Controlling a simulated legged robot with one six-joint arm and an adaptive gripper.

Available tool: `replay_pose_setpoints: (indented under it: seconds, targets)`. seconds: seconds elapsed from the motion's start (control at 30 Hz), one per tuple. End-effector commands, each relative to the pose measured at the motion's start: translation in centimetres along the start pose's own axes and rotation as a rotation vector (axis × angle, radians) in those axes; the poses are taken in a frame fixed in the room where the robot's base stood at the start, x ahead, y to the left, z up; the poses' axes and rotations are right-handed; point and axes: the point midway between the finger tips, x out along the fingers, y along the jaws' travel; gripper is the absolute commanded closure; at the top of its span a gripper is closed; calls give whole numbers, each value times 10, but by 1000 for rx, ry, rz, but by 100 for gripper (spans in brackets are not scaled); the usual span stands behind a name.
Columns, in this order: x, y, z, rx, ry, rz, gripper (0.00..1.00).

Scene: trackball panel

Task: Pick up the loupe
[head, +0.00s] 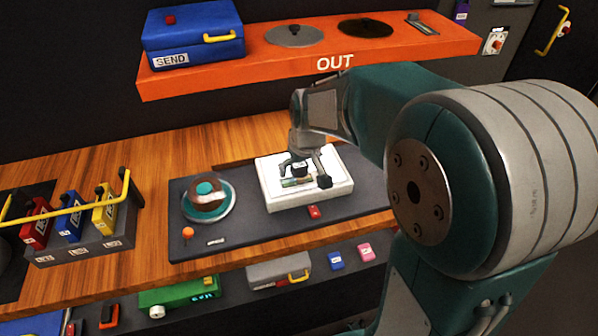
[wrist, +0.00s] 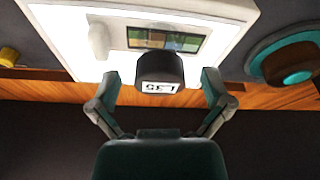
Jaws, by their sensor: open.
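The loupe appears to be the small black block with a white label (wrist: 160,72) in the wrist view. It stands over the edge of a colored film strip (wrist: 178,41) on the white light box (wrist: 75,35). My gripper (wrist: 161,84) is open, with one finger on each side of the loupe and gaps between. In the head view, my gripper (head: 304,168) is low over the light box (head: 334,191), and the dark loupe (head: 299,168) shows partly between its fingers. Whether the fingers touch the light box is unclear.
A trackball (head: 207,193) sits left of the light box on the dark panel (head: 240,218). A red button (head: 314,212) is at the panel's front. The orange OUT shelf (head: 270,66) overhangs behind.

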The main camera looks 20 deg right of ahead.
Motion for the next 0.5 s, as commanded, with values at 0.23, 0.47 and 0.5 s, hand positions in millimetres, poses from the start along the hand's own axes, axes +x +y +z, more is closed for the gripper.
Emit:
replay_pose_setpoints:
  seconds: [0.23,0.47,0.5]
  targets:
    - [16,-1,0,-1,0,-1,1]
    - [15,-1,0,-1,0,-1,45]
    - [15,-1,0,-1,0,-1,63]
